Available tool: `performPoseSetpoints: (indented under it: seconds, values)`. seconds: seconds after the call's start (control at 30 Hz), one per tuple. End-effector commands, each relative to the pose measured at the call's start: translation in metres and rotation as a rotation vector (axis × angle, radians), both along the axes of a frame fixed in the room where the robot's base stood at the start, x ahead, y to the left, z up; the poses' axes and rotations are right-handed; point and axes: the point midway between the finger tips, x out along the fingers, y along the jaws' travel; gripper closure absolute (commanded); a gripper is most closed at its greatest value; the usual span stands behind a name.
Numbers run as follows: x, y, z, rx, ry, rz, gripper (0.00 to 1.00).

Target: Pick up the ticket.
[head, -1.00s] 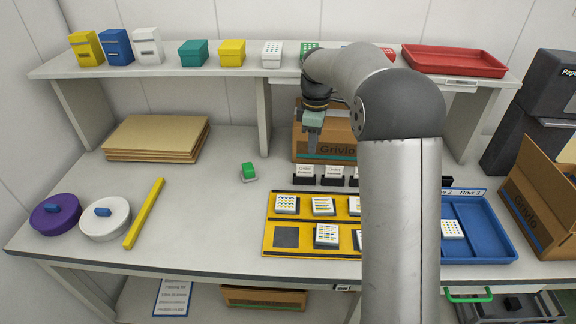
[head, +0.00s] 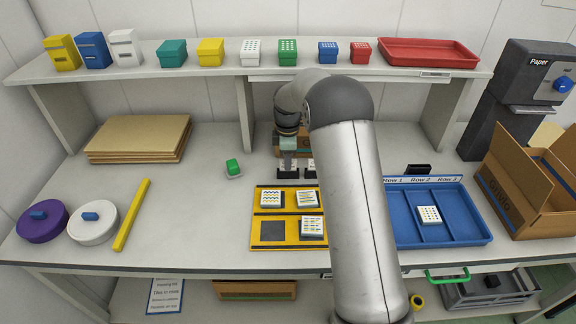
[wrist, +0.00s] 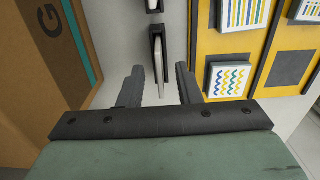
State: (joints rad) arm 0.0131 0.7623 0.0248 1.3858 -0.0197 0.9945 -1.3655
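Small white printed cards, which look like the tickets, stand upright in black holders behind the yellow board. In the wrist view one white card (wrist: 158,62) stands edge-on in its black holder (wrist: 164,45). My gripper (wrist: 160,84) is open, with one finger on each side of this card's line; I see gaps on both sides and no clear contact. In the head view my gripper (head: 287,163) points down at the leftmost holder (head: 288,174) and hides most of its card. Another card (head: 311,164) stands just right of it.
The yellow board (head: 262,210) with patterned tiles lies in front of the holders. A cardboard box (wrist: 35,60) is close on the other side. A blue tray (head: 465,210) is to the right. The table left of the board is mostly clear around a green stamp-like object (head: 233,168).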

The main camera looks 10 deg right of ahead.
Motion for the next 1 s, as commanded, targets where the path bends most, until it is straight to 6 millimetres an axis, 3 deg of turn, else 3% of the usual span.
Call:
performPoseSetpoints:
  seconds: [0.13, 0.37, 0.5, 1.0]
  values:
    - [0.0, -0.001, -0.014, 0.0, 0.001, -0.002, 0.69]
    - [0.0, -0.001, -0.017, 0.0, -0.001, -0.002, 0.69]
    - [0.0, -0.001, -0.017, 0.0, -0.001, -0.001, 1.0]
    - [0.001, -0.001, -0.01, 0.0, -0.004, -0.001, 1.0]
